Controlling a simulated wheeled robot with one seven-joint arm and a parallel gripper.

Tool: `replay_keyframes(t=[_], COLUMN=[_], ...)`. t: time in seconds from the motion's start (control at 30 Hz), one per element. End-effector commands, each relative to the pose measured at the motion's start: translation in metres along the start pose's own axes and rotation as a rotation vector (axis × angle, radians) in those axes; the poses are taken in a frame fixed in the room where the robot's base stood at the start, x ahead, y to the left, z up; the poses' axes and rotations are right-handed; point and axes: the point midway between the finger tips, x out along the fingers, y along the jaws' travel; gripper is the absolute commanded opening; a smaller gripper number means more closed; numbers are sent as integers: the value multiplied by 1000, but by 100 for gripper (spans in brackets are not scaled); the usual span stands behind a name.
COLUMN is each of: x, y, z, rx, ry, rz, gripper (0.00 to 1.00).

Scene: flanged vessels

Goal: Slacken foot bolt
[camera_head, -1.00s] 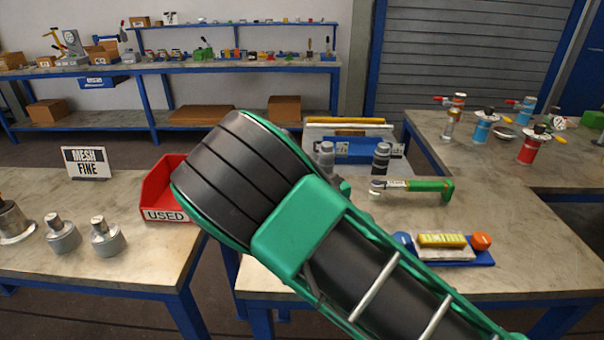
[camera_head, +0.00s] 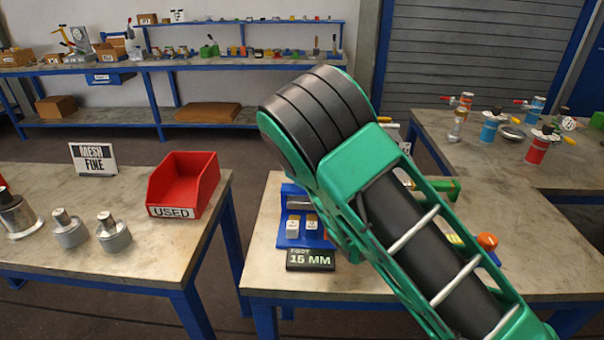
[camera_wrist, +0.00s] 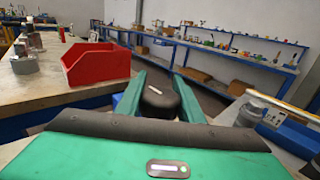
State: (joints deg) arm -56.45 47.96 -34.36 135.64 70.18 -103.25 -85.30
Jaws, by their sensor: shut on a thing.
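In the wrist view, the green fingers of my gripper (camera_wrist: 159,82) are closed on the sides of a dark rounded object (camera_wrist: 159,99) with a small pale mark on top. I cannot tell what the whole object is. In the head view, my arm hides the gripper and what it holds. A sign reading FOOT 15 MM (camera_head: 311,260) stands at the front left of the right bench. Behind it is a blue holder (camera_head: 322,242) with two small labelled pieces (camera_head: 302,225). I cannot make out a foot bolt in either view.
The left bench (camera_head: 115,262) carries a red USED bin (camera_head: 186,187), a MESH FINE sign (camera_head: 93,158) and several metal flanged vessels (camera_head: 113,233). An orange-ended item (camera_head: 487,242) and a green-handled tool (camera_head: 447,187) show partly behind my arm. A floor gap separates the benches.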

Motion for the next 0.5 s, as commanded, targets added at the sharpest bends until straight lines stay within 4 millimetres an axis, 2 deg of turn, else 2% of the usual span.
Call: replay_keyframes(t=[0.4, 0.43, 0.5], x=[-2, -2, -2], y=[-2, -2, -2], z=[-2, -2, -1], rx=[0, 0, 0], ry=[5, 5, 4], rz=[-2, -2, -2], gripper=[12, 41, 53])
